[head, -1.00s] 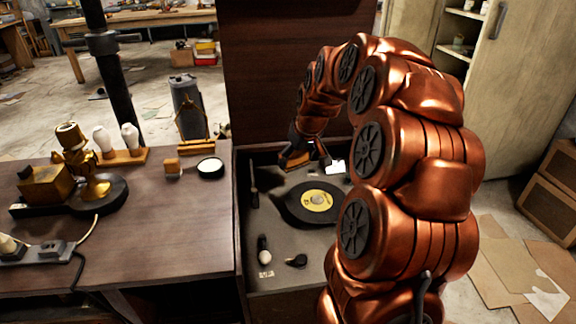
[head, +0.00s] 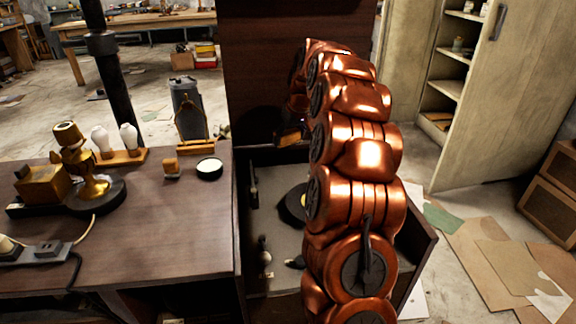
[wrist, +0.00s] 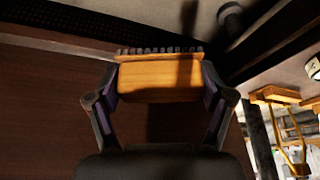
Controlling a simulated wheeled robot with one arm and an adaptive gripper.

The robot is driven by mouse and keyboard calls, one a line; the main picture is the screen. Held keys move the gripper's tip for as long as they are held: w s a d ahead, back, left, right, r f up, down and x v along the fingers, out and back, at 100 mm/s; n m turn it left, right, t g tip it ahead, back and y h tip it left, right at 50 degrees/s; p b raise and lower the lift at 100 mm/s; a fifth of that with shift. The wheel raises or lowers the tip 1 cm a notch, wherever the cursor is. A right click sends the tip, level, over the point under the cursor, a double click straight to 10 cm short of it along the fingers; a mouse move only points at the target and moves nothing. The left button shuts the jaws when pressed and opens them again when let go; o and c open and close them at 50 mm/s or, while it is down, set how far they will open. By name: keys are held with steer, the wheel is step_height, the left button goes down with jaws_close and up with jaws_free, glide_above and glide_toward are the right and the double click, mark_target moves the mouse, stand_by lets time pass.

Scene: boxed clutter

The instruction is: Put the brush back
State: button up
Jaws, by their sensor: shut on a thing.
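The brush, a wooden block with a row of dark bristles, shows in the wrist view (wrist: 160,84) between the two fingers of my gripper (wrist: 160,78). My gripper is shut on it, and the bristles point away from the palm. In the head view the brush (head: 290,136) is partly visible beside the arm, near the far wall of the open box (head: 240,240). It appears raised near the far rim. My arm hides most of the gripper there.
A record (head: 294,202), partly hidden by my arm, and several small tools lie in the box. A dark upright panel (head: 270,70) stands behind it. The table (head: 150,220) at left holds a brass lamp (head: 88,180), a round tin (head: 209,168) and a wooden stand (head: 195,140).

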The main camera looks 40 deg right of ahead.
mark_target(286, 170)
steer(key=shift+w+d, duration=0.3)
steer(key=shift+w, duration=0.4)
step_height(286, 170, down, 11)
steer(key=shift+s+f+b, duration=0.1)
steer(key=shift+b, duration=1.15)
steer(key=shift+w+d+f+b, duration=0.1)
steer(key=shift+w+f+b, duration=0.1)
steer(key=shift+f+b, duration=0.1)
steer(key=shift+r, duration=0.15)
steer(key=o, duration=1.3)
steer(key=shift+f, duration=0.2)
steer(key=shift+r, duration=0.1)
